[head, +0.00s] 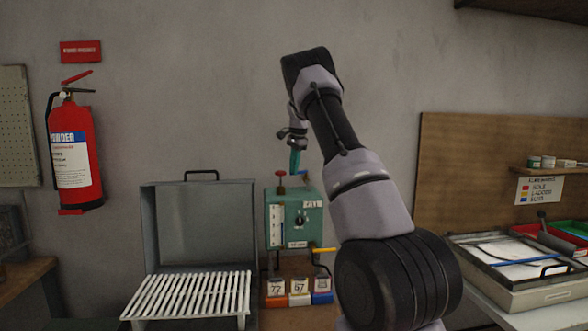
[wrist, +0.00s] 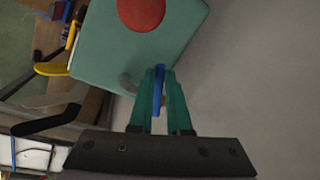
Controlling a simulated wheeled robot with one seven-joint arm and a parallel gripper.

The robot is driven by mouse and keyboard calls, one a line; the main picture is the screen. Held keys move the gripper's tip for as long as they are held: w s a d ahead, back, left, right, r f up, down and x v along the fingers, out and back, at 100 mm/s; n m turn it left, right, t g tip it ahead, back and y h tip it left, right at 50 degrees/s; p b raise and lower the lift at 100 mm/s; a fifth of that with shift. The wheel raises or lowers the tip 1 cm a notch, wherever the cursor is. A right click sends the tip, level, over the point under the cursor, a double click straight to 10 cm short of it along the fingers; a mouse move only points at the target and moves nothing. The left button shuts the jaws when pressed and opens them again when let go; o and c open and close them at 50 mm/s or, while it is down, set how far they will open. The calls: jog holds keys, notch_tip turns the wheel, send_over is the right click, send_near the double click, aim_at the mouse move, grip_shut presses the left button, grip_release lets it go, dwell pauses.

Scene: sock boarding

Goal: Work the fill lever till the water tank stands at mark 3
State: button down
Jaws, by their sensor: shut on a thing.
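The teal water tank box (head: 311,234) stands against the back wall, with a white gauge strip (head: 276,226) on its left front, a black knob and a label that seems to read FILL. The water level is too small to read. My gripper (head: 294,170) is above the box with its teal fingers pointing down. In the wrist view my gripper (wrist: 159,85) is shut on a slim blue lever (wrist: 158,92) beside the tank's edge (wrist: 105,52). In the head view the fingers and arm mostly hide this lever.
A red knob (head: 281,174) rises from the tank's top left and is large in the wrist view (wrist: 142,12). A yellow handle (head: 323,250) sticks out below right. An open grey case with a white rack (head: 190,294) stands left. Several numbered blocks (head: 299,292) sit below.

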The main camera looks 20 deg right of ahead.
jog(key=shift+w+a+m, duration=0.15)
jog(key=shift+w+m, duration=0.55)
jog(key=shift+m, duration=0.5)
jog(key=m, duration=0.1)
jog(key=w+m+h, duration=0.1)
jog(key=m, duration=0.1)
jog(key=shift+w, duration=0.3)
jog(key=c, duration=0.9)
grip_release()
jog(key=shift+o, duration=0.2)
jog(key=shift+r, duration=0.15)
notch_tip(320, 180, up, 10)
jog(key=s, duration=0.2)
jog(key=shift+a+r, duration=0.2)
